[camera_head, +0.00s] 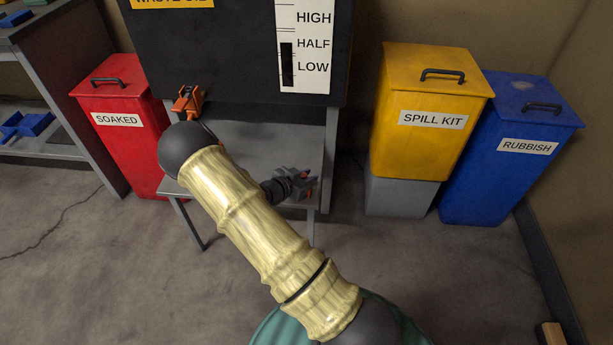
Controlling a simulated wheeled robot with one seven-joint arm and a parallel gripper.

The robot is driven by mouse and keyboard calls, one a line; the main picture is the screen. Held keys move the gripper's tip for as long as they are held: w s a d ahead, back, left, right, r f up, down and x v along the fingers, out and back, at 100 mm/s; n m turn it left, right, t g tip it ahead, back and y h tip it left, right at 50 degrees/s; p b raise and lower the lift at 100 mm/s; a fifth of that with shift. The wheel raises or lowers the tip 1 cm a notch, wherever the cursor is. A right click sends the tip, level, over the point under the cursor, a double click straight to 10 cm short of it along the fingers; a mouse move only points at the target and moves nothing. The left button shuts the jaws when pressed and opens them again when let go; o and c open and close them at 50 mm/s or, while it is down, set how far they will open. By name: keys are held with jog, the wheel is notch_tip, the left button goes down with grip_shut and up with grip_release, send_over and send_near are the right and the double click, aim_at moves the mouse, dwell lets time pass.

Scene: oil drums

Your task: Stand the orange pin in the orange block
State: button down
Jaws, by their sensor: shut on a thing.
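My gripper (305,184) is at the right part of a low grey table, beyond my pale arm. It is shut on a small orange-red piece, seen only as small patches at the jaws, which I take to be the orange pin (309,181). Its shape and tilt are mostly hidden by the gripper. I cannot make out the orange block separately; it may be hidden by my gripper or arm. An orange tap-like fitting (187,99) shows on the front of the dark tank, left of my gripper.
The grey table (240,140) stands below the dark tank (230,60) with its level gauge. A red bin (108,90) is at left, beside grey shelving with blue trays. A yellow bin (425,85) and a blue bin (510,130) stand at right. The floor between is clear.

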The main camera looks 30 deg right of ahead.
jog(key=shift+s+a+f, duration=0.15)
jog(key=shift+s+f, duration=0.05)
jog(key=shift+f, duration=0.4)
jog(key=shift+s+a+f, duration=0.1)
jog(key=shift+s+f, duration=0.05)
jog(key=shift+f, duration=0.4)
jog(key=c, duration=1.2)
grip_release()
jog(key=shift+f, duration=0.1)
jog(key=shift+o, duration=0.2)
jog(key=w+r+p+v, duration=0.1)
jog(key=p+v, duration=0.4)
jog(key=v, duration=1.2)
jog(key=shift+r, duration=0.6)
